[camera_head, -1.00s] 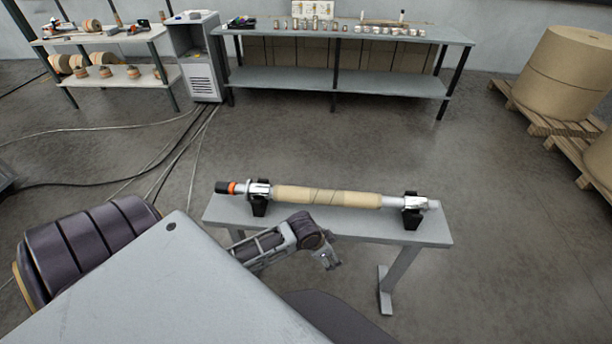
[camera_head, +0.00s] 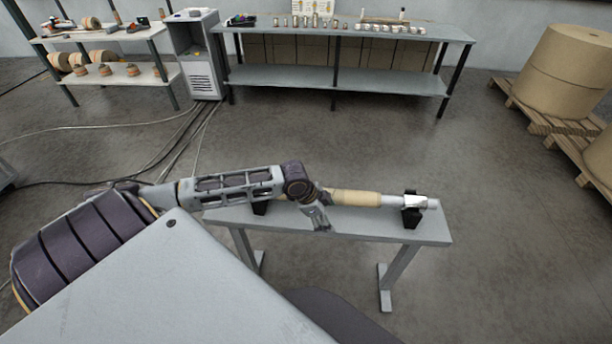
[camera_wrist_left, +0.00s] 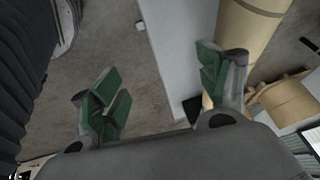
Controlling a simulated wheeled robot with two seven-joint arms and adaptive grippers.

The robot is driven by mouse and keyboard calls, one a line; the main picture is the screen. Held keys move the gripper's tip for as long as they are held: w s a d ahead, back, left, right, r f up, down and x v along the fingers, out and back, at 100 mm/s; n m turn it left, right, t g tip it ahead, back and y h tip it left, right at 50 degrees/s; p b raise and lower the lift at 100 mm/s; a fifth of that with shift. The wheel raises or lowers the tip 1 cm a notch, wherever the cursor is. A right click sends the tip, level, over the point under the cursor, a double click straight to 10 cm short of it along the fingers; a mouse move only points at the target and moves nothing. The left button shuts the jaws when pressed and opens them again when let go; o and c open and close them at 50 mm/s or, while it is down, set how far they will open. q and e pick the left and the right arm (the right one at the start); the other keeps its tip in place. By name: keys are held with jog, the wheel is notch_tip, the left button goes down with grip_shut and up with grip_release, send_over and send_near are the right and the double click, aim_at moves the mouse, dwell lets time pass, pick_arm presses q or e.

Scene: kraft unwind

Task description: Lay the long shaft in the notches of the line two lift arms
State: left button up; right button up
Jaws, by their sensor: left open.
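The long shaft (camera_head: 420,203) lies across black stands on a narrow grey bench (camera_head: 375,229), with a tan kraft sleeve (camera_head: 357,198) around its middle. My left arm hides the shaft's left part. My left gripper (camera_head: 318,218) hangs over the bench's front side, beside the shaft. In the left wrist view, its green-padded fingers (camera_wrist_left: 157,95) are spread wide with nothing between them. The tan sleeve (camera_wrist_left: 247,42) lies beyond the right finger there. I cannot make out the line two lift arms. My right gripper is not in view.
A long workbench (camera_head: 290,76) with small parts stands at the back, beside a grey cabinet (camera_head: 200,55). Large kraft rolls (camera_head: 570,70) sit on pallets (camera_head: 540,122) at the right. Cables (camera_head: 110,127) cross the floor at left. The floor right of the bench is clear.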

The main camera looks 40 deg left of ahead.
pick_arm(q)
jog(key=w+a+r+m, duration=0.1)
jog(key=w+a+r, duration=0.2)
jog(key=a+r, duration=0.6)
jog(key=shift+a, duration=0.8)
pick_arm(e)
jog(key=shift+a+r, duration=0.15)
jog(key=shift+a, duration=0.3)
pick_arm(q)
jog(key=shift+w+f, duration=0.1)
jog(key=shift+f, duration=0.05)
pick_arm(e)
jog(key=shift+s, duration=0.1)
pick_arm(q)
jog(key=shift+x, duration=6.25)
jog(key=shift+w+f, duration=0.25)
jog(key=shift+f, duration=0.2)
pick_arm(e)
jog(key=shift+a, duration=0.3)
